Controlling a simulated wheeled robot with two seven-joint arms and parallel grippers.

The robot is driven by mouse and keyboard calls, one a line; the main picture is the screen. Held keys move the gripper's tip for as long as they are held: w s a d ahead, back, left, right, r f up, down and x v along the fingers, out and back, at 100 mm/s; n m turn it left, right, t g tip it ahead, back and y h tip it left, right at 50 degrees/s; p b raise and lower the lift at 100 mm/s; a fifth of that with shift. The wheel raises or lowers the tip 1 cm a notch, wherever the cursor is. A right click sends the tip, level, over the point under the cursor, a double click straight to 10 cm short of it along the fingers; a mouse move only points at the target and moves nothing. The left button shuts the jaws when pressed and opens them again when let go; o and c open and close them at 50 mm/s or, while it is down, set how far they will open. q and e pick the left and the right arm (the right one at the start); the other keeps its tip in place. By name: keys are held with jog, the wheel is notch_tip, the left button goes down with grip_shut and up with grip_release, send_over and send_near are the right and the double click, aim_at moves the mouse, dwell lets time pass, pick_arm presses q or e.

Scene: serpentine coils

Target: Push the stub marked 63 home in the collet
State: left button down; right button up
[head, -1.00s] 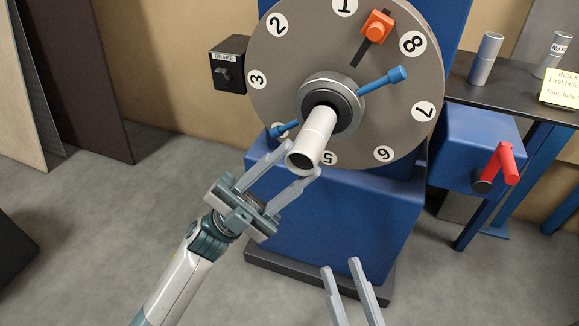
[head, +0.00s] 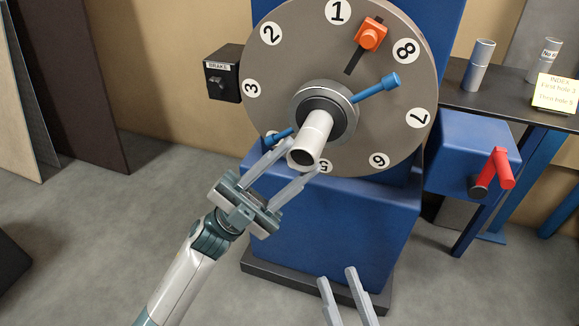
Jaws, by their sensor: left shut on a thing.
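The pale cylindrical stub (head: 314,137) sticks out of the dark ring-shaped collet (head: 346,98) at the centre of the large grey dial, tilted down toward me. Its open dark end faces me. I cannot read a 63 on it. My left gripper (head: 302,158) is shut on the stub near its outer end, one finger on each side. How much of the stub sits inside the collet is hidden. My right gripper (head: 338,274) is at the bottom of the view, apart from the machine, with its fingers spread and empty.
The dial (head: 400,135) carries numbers, an orange block (head: 371,34) and a blue-handled bar (head: 377,88). A brake box (head: 224,75) is on the left. A red crank (head: 497,168) and a shelf (head: 455,84) with two metal cylinders and a yellow note are on the right.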

pick_arm(q)
jog(key=shift+w+d, duration=0.15)
jog(key=shift+w, duration=0.45)
pick_arm(e)
jog(key=shift+f, duration=0.15)
pick_arm(q)
jog(key=shift+w+d, duration=0.1)
jog(key=shift+w, duration=0.2)
jog(key=shift+w+d+b, duration=0.3)
jog(key=shift+w+b, duration=0.05)
jog(key=shift+w, duration=0.6)
jog(key=shift+w+d+b, duration=0.3)
jog(key=shift+w, duration=0.6)
pick_arm(e)
jog(key=shift+f, duration=0.5)
pick_arm(q)
jog(key=c, duration=1)
grip_release()
jog(key=shift+c, duration=0.2)
jog(key=v, duration=1.7)
jog(key=shift+f+b, duration=0.15)
jog(key=shift+b, duration=0.2)
pick_arm(e)
notch_tip(320, 180, up, 8)
jog(key=d+t, duration=0.2)
jog(key=t, duration=0.2)
jog(key=shift+s+d+f+y, duration=0.2)
jog(key=shift+s+d+y, duration=0.1)
